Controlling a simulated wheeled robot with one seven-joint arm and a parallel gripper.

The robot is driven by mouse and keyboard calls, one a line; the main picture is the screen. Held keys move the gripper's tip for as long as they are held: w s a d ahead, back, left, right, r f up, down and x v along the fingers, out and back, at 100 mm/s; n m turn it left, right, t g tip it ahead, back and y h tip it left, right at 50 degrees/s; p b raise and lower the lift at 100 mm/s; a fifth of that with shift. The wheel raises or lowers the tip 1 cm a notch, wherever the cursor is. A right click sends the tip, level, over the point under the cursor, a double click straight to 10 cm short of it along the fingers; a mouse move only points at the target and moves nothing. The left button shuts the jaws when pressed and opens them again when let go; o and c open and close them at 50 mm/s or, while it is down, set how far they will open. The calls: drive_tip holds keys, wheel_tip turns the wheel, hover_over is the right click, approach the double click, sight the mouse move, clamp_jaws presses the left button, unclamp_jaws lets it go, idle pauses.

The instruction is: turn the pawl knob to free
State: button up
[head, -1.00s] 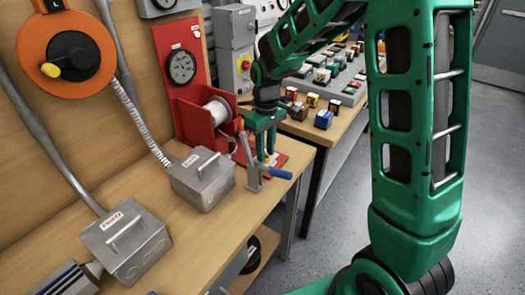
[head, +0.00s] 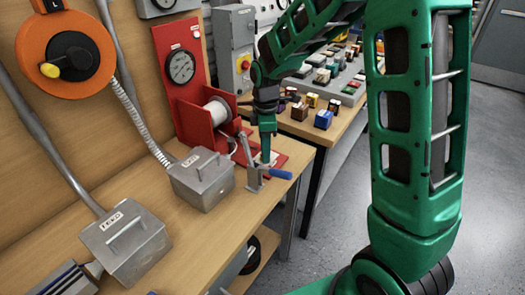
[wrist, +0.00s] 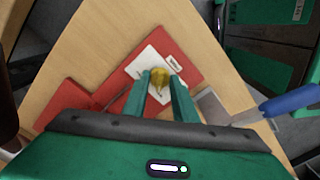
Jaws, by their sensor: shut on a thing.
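The pawl knob (wrist: 158,76) is yellow and sits by a white label plate (wrist: 148,62) on a red base plate (wrist: 188,62), seen in the wrist view. My gripper (wrist: 161,82) points down with its two green fingers on either side of the knob, shut on it. In the head view my gripper (head: 265,158) stands over the red base, seen narrow side on, and hides the knob. The label's text is too small to read, and the knob's pointing direction cannot be told.
A red winch frame with a white spool (head: 215,112) stands just left of my gripper. A crank with a blue handle (head: 275,174) is close in front, and in the wrist view the blue handle (wrist: 290,102) lies to the right. A grey box (head: 203,178) sits at left.

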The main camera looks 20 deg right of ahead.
drive_tip(key=shift+n, duration=0.7)
drive_tip(key=o, duration=1)
drive_tip(key=shift+o, duration=0.2)
wheel_tip(320, 180, up, 11)
drive_tip(key=shift+f, duration=0.1)
